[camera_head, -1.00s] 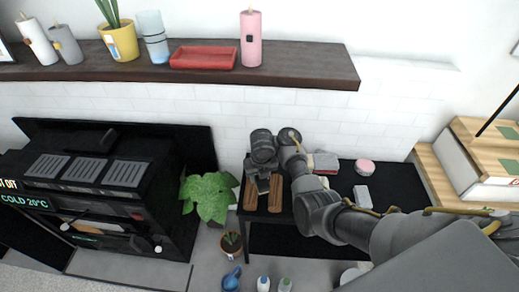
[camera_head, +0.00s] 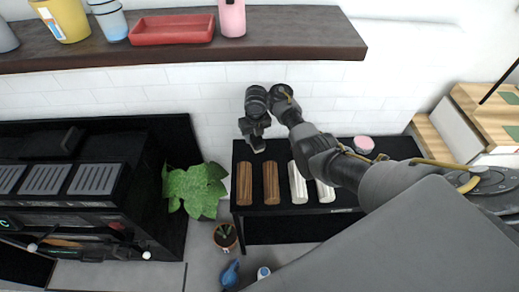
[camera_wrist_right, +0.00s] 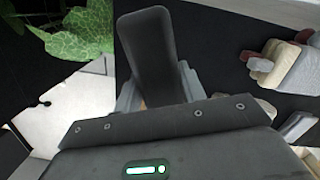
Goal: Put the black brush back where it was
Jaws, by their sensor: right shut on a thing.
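My right gripper (camera_head: 256,136) is above the back edge of the black table (camera_head: 345,205), in front of the white brick wall. It is shut on a dark, long, flat-sided thing that looks like the black brush (camera_wrist_right: 148,50). In the right wrist view the brush stands out between the grey fingers (camera_wrist_right: 155,88). In the head view the brush is small and hard to tell from the dark gripper. My left gripper is not in view.
Two brown blocks (camera_head: 271,183) and two white ones (camera_head: 297,184) stand at the table front. A pink round thing (camera_head: 363,145) is behind. A shelf (camera_head: 290,38) with a red tray (camera_head: 172,29) hangs above.

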